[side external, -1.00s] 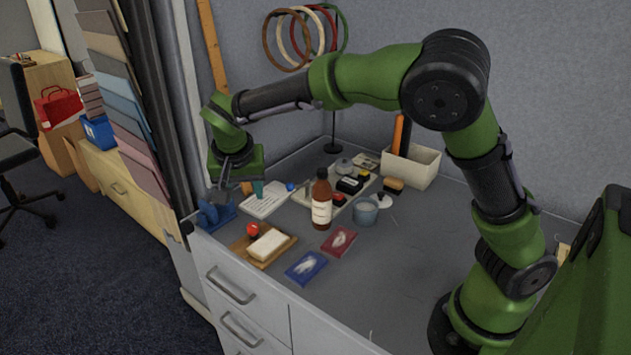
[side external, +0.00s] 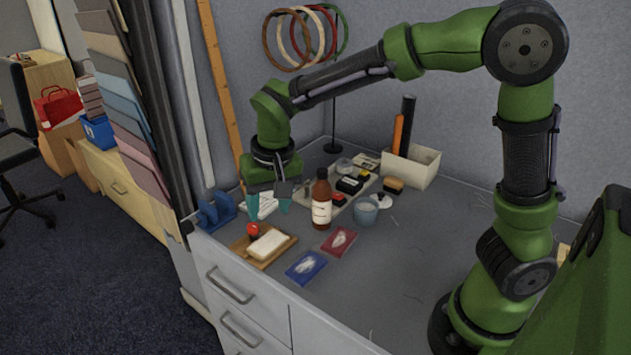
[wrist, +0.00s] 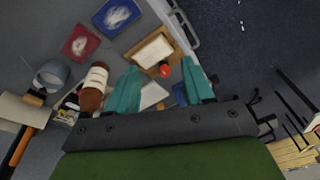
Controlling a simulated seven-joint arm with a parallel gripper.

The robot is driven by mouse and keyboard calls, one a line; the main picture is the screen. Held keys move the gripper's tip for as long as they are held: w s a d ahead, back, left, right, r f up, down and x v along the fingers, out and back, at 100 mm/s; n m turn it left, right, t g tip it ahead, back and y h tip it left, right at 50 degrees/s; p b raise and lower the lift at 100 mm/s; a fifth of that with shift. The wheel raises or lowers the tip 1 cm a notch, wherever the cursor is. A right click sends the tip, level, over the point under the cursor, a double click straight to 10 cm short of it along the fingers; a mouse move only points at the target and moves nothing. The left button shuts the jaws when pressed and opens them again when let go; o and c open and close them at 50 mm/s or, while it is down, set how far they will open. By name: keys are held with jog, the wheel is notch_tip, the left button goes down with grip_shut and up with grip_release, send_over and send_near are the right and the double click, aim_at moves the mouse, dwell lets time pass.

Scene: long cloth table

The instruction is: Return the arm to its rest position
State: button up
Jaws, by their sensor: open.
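My gripper (side external: 268,203) is open, with teal fingers pointing down over the white paper (side external: 263,209) near the far left of the table. Nothing shows between its fingers. In the wrist view my gripper (wrist: 162,90) has its two fingers spread apart, with part of the paper (wrist: 152,95) visible between them. My green and black arm reaches across the table from its base at the right.
A brown bottle (side external: 321,203) stands close to the right of my gripper. A blue tape dispenser (side external: 216,211), a wooden board (side external: 238,245) with a white block, blue (side external: 306,267) and red (side external: 339,241) packets and a cup (side external: 366,212) lie around.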

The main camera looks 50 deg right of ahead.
jog(key=s+d+r+t+y, duration=0.1)
jog(key=s+d+r+t, duration=0.1)
jog(key=s, duration=0.6)
jog(key=s+d+r+n+t+y, duration=0.1)
jog(key=s+d+r+t, duration=0.2)
jog(key=s, duration=0.4)
notch_tip(320, 180, up, 3)
jog(key=shift+s+d+f, duration=0.15)
jog(key=shift+s+d, duration=0.25)
jog(key=shift+d, duration=0.5)
